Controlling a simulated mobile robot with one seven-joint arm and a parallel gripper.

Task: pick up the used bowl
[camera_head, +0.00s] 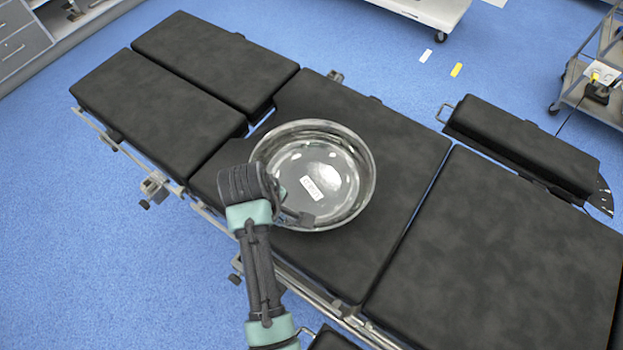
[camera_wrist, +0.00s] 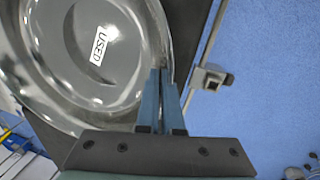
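The used bowl (camera_head: 345,165) is a wide, shiny metal bowl with a white "USED" label inside, on the middle of the black operating table (camera_head: 400,240). It fills the upper left of the wrist view (camera_wrist: 60,75). My gripper (camera_head: 298,217) is at the bowl's near-left rim, partly hidden by my wrist in the head view. In the wrist view its two blue fingers (camera_wrist: 165,75) are close together, one inside the bowl and one outside, with the rim wall between them. The gripper looks shut on the rim. I cannot tell whether the bowl is clear of the table.
Metal side rails with clamps (camera_head: 152,188) run along the table's near edge. A padded side piece (camera_head: 520,145) lies at the right. A cart (camera_head: 595,80) stands at the far right, and a white-topped unit (camera_head: 430,10) at the back. Blue floor is open around the table.

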